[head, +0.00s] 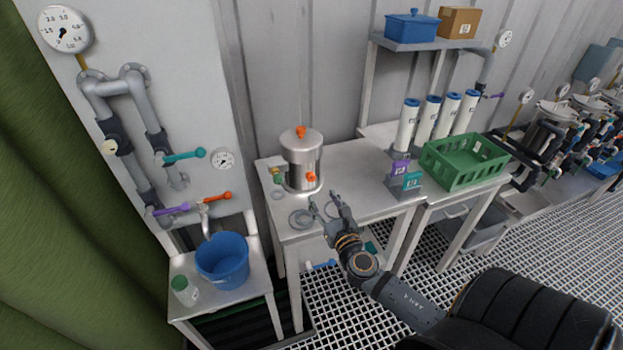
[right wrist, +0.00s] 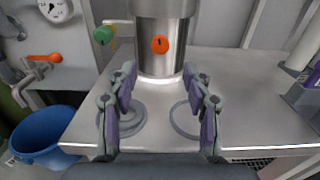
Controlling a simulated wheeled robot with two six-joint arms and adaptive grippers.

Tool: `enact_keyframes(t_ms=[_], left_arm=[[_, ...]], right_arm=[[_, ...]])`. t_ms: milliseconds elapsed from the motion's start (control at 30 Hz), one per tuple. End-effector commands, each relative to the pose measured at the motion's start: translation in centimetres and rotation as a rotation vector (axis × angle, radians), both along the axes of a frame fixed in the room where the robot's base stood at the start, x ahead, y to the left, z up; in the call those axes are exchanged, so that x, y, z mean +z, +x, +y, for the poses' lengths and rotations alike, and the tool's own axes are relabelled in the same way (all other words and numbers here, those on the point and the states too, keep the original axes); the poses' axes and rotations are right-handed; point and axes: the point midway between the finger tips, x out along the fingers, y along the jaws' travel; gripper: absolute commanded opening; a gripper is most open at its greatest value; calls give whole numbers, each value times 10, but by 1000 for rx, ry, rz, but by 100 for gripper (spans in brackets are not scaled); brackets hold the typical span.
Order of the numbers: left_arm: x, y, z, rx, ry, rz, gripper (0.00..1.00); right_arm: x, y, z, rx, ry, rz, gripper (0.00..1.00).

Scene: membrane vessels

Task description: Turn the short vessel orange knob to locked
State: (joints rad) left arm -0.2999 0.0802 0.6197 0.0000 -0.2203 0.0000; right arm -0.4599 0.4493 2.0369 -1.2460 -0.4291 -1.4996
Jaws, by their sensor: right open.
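The short vessel (head: 301,158) is a steel cylinder standing on the left end of the white table. It has an orange knob (head: 311,177) low on its front and another orange knob (head: 300,132) on its lid. The front knob also shows in the right wrist view (right wrist: 159,44), facing the camera, with a small dark mark on it. My right gripper (head: 325,203) is open and empty in front of the vessel, apart from the front knob. In the right wrist view its fingers (right wrist: 160,90) are spread wide below the knob. My left gripper is not in view.
A green knob (right wrist: 103,35) sits at the vessel's left side. A round grey disc (head: 301,219) lies on the table (head: 352,170) near its front edge. A purple and teal block stand (head: 405,190) and a green crate (head: 464,160) are to the right. A blue bucket (head: 222,262) stands lower left.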

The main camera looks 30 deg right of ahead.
Motion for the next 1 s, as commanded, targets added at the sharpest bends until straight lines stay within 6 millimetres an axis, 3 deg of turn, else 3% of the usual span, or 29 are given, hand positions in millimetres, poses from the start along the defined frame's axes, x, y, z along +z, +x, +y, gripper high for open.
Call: enact_keyframes(t_ms=[167,400,600,1000], left_arm=[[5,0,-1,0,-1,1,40],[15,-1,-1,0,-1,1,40],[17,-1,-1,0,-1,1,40],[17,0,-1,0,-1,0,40]], right_arm=[[2,14,-4,-5,3,-3,50],[3,64,-16,-6,8,-4,50],[1,93,-23,-6,9,-2,50],[0,102,-25,-4,8,-1,48]])
